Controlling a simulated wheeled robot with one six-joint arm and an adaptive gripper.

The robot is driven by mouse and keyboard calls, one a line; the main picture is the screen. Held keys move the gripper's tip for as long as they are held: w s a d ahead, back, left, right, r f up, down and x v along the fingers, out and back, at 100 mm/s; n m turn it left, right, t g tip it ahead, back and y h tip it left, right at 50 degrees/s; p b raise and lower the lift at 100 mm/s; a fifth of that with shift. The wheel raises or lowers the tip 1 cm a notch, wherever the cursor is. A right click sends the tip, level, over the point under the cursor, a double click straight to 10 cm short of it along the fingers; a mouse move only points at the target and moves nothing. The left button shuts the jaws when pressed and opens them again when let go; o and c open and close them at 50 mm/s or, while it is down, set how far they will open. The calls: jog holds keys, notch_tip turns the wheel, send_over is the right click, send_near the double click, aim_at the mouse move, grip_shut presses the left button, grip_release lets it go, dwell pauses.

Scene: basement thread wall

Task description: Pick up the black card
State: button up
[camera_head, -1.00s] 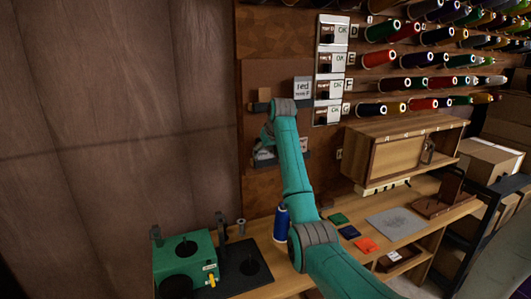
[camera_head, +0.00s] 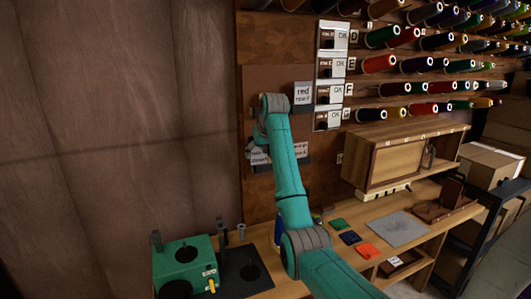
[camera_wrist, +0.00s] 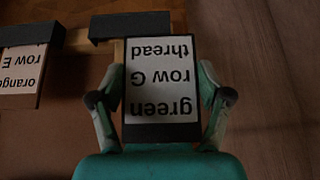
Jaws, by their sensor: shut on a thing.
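A black-edged card (camera_wrist: 162,133) with a white label printed "green row G thread" stands between my gripper's fingers in the wrist view. The text is upside down there. My gripper (camera_wrist: 165,98) is shut on this card, one finger at each side edge. In the head view my gripper (camera_head: 260,137) is at the brown board on the wall, partly hidden by my wrist. The labelled card (camera_head: 258,157) shows just below it. Whether the card still touches the board is not clear.
An "orange row E" card (camera_wrist: 20,75) is close by in the wrist view, under a dark block (camera_wrist: 30,35). Another dark block (camera_wrist: 130,26) is beyond the held card. A "red" card (camera_head: 303,93) is on the board. Thread spools (camera_head: 410,87) fill the right wall.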

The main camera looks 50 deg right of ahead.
jog(key=w+a, duration=0.1)
jog(key=a, duration=1.3)
